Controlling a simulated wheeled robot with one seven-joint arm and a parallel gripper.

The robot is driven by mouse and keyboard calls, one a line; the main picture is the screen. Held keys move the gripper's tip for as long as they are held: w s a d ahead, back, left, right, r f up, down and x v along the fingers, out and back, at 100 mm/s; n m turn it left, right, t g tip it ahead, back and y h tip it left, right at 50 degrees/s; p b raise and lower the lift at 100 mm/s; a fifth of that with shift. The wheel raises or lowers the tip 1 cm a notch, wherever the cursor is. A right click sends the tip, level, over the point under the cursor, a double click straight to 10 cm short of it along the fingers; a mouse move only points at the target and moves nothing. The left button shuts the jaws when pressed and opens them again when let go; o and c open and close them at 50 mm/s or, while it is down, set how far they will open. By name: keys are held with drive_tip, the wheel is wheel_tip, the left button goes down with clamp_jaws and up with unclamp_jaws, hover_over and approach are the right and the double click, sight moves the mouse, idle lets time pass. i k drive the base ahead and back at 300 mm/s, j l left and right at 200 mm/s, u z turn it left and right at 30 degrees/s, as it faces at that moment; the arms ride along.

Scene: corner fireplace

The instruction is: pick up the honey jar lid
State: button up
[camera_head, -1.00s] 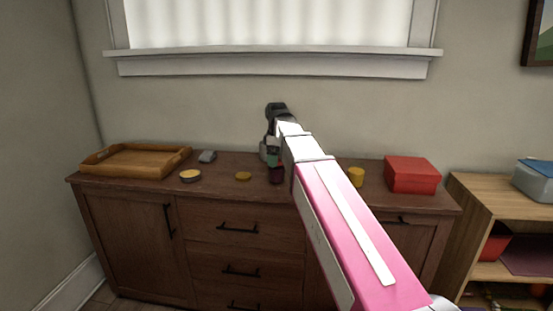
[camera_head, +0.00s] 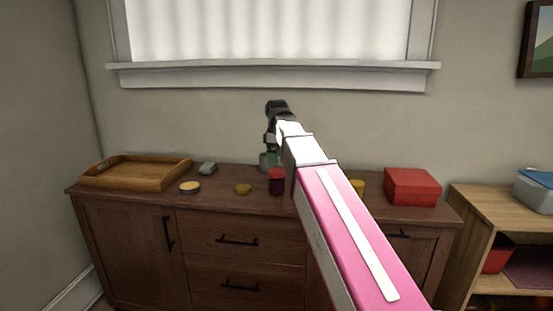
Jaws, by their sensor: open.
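A small flat mustard-yellow piece (camera_head: 243,189), likely the honey jar lid, lies on the wooden cabinet top near its front. A yellow jar (camera_head: 357,186) stands farther right, partly hidden by my arm; I cannot tell whether it is the honey jar. My gripper (camera_head: 269,150) is above the back of the cabinet, behind and to the right of the flat yellow piece and apart from it. It is open; its fingertips are small and dark in this view.
A dark jar with a red lid (camera_head: 277,181) stands just right of the yellow piece. A round tin (camera_head: 190,187), grey block (camera_head: 207,168) and wooden tray (camera_head: 134,184) are to the left. A red box (camera_head: 411,186) is right. A greenish-grey object (camera_head: 266,160) is below my gripper.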

sight(243, 189)
drive_tip(key=k, duration=1)
